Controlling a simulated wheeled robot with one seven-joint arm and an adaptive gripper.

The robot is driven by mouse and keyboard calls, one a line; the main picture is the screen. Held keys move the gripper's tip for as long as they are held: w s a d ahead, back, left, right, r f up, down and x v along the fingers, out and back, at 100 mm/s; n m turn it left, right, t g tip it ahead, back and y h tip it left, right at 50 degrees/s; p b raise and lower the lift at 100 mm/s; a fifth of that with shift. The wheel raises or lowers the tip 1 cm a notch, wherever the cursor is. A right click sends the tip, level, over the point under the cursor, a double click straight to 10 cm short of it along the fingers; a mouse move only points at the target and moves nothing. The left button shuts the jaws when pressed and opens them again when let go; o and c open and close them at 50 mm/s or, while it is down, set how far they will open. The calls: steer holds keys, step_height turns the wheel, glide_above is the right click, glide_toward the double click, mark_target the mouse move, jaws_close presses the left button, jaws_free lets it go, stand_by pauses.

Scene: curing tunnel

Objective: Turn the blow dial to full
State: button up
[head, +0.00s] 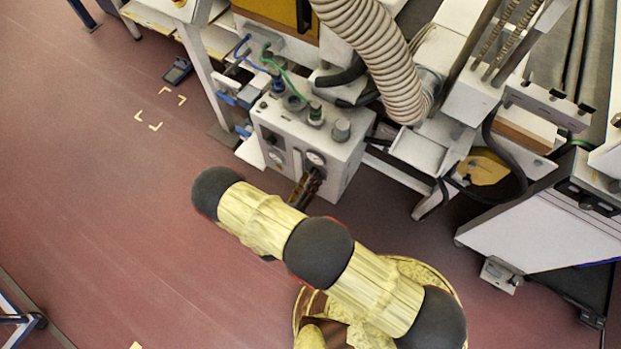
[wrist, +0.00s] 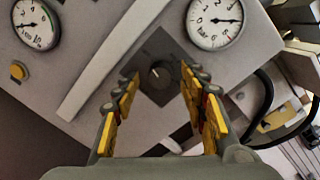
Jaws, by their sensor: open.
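A small dark round dial (wrist: 158,74) with a light pointer mark sits on a dark diamond-shaped plate (wrist: 158,93) on a grey panel. No label naming it as the blow dial can be read. My gripper (wrist: 163,82) is open, with its yellow-padded fingers on either side of the dial and apart from it. In the head view my gripper (head: 306,188) is at the front face of the grey control box (head: 338,165), and my arm and fingers hide the dial there.
A bar gauge (wrist: 214,22) is right of the dial, and another gauge (wrist: 36,23) is at left beyond a raised pale strip (wrist: 112,55). A yellow button (wrist: 18,71) is at far left. A ribbed hose (head: 375,50) runs behind the box. The red floor at left is mostly clear.

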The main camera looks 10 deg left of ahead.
steer(key=shift+w+d, duration=0.15)
steer(key=shift+w, duration=0.15)
steer(key=shift+c, duration=0.3)
jaws_close()
